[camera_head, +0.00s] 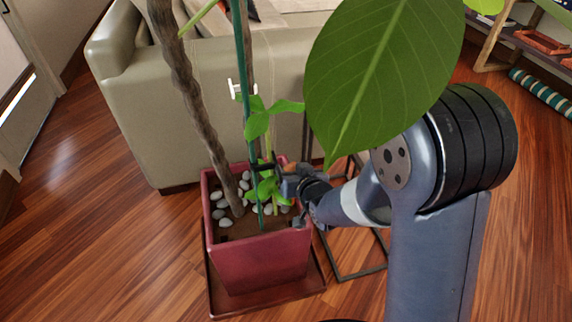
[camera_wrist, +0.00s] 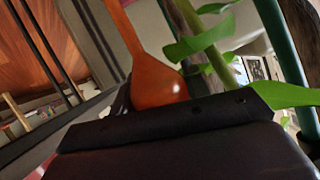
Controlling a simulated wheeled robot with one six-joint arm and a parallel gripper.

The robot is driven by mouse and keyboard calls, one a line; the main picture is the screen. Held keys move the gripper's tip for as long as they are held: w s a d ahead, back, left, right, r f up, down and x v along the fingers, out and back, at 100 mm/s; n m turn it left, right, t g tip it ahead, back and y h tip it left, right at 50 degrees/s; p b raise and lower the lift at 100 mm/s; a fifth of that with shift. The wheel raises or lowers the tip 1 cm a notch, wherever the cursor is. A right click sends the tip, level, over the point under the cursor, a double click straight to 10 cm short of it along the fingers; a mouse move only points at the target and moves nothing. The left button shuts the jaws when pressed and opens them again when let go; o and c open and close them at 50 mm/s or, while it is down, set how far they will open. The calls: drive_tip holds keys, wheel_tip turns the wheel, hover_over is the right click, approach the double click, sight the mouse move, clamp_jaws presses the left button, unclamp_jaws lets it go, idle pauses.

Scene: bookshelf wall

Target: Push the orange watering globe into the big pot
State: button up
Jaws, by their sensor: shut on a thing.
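The big pot (camera_head: 258,262) is a square, dark red planter with soil, pale pebbles and plants in it. My gripper (camera_head: 264,168) reaches in from the right over the pot's back right part, above the soil among green leaves. In the wrist view the orange watering globe (camera_wrist: 158,84) shows a rounded, glossy body narrowing into a long neck. It sits right at my gripper's dark jaw (camera_wrist: 165,118), and my gripper is shut on it. The globe's lower part is hidden behind the jaw. I cannot make the globe out in the head view.
A thick brown trunk (camera_head: 190,90) and a green stake (camera_head: 245,105) rise from the pot close to my gripper. A large leaf (camera_head: 385,65) hangs near the head camera. A grey-green sofa (camera_head: 200,115) stands behind. The wood floor (camera_head: 110,235) at left is clear.

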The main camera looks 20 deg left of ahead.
wheel_tip(320, 180, down, 6)
drive_tip(key=b, duration=0.4)
drive_tip(key=shift+b, duration=1)
idle(1.4)
drive_tip(key=shift+f, duration=0.2)
drive_tip(key=shift+f+b, duration=3.45)
drive_tip(key=shift+f, duration=0.3)
drive_tip(key=shift+r, duration=0.15)
